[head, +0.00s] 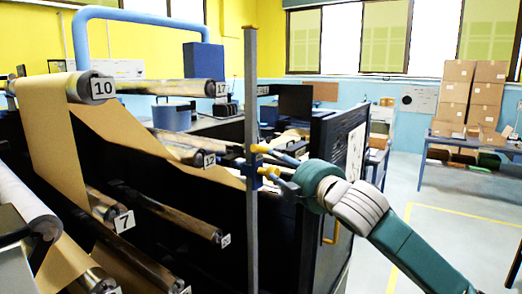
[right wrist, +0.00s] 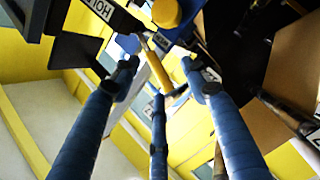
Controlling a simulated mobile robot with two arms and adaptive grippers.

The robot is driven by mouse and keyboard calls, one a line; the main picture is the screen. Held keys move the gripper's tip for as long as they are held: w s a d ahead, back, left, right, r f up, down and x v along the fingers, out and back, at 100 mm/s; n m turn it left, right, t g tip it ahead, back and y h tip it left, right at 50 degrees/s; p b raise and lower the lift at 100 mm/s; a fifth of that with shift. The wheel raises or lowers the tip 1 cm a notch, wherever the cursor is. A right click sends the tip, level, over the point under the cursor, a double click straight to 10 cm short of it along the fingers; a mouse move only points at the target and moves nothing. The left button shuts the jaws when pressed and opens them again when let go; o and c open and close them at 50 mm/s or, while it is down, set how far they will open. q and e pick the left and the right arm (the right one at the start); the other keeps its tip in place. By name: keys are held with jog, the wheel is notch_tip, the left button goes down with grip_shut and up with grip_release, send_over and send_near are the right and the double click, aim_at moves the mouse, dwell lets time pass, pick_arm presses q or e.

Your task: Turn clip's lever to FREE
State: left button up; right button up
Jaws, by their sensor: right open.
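The clip (head: 252,172) is a small blue body on the upright grey post (head: 251,90) in the head view, with yellow parts beside it. In the right wrist view a yellow lever (right wrist: 155,62) points in among my fingers, and a round yellow knob (right wrist: 166,12) is at the top. A white plate reading "HOL" (right wrist: 98,8), cut by the frame edge, is at upper left. My right gripper (right wrist: 160,84) is open, its blue fingers spread around the lever's end; contact cannot be told. In the head view this gripper (head: 272,161) is just right of the post. My left gripper is not in view.
Numbered rollers carry brown paper on the left, including roller 10 (head: 92,86) and roller 7 (head: 110,213). A dark machine panel (head: 340,150) stands close behind my right gripper. Boxes (head: 470,95) are stacked at the far right; the floor (head: 450,235) there is clear.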

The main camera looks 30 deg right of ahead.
aim_at(263, 148)
jog(key=shift+n, duration=0.4)
jog(key=w+r+p, duration=0.1)
jog(key=w, duration=0.1)
jog(key=w+r+p, duration=0.1)
jog(key=w+p, duration=0.1)
jog(key=w, duration=0.1)
jog(key=w+p, duration=0.1)
jog(key=w, duration=0.2)
jog(key=shift+w+a+r+p, duration=0.15)
jog(key=shift+w+r+p, duration=0.05)
jog(key=shift+r+p, duration=0.2)
jog(key=shift+w+f, duration=0.15)
jog(key=shift+w, duration=0.35)
grip_shut()
